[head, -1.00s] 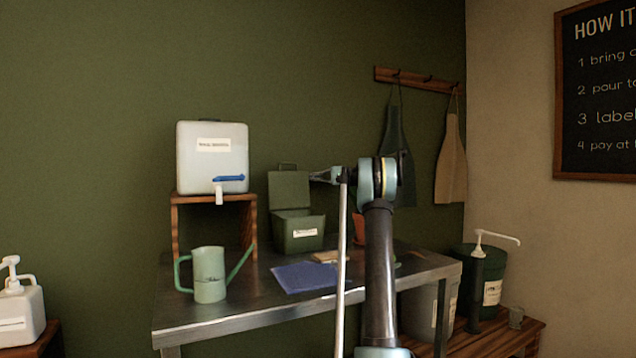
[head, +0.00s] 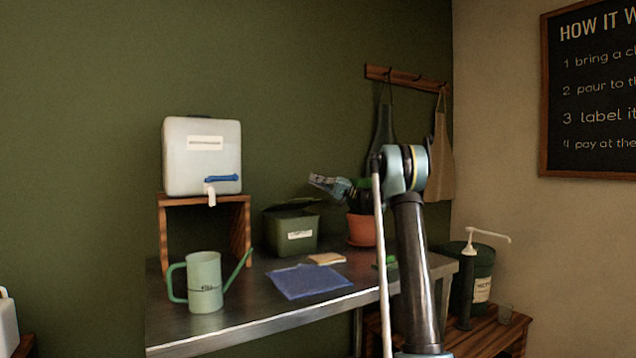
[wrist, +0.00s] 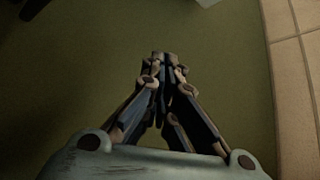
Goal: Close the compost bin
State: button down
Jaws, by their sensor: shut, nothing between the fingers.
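The compost bin (head: 291,233) is a green box with a pale label, standing on the metal table. Its hinged lid (head: 292,205) is tilted low over the box, with a dark gap still showing under it. My gripper (head: 314,180) is above and to the right of the lid, apart from it in the head view. In the wrist view my gripper (wrist: 165,60) has its fingers together with nothing between them. The bin is not clearly seen in the wrist view.
A terracotta pot (head: 361,229) stands close right of the bin. A white tank (head: 203,160) sits on a wooden stand at left. A green watering can (head: 205,283), blue cloth (head: 308,281) and sponge (head: 327,258) lie in front on the metal table (head: 245,318).

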jog(key=shift+s+d+f, duration=0.4)
jog(key=shift+s+f, duration=0.05)
jog(key=shift+s, duration=0.15)
jog(key=shift+s+d+f, duration=0.35)
jog(key=shift+s+f, duration=0.05)
jog(key=shift+s, duration=0.2)
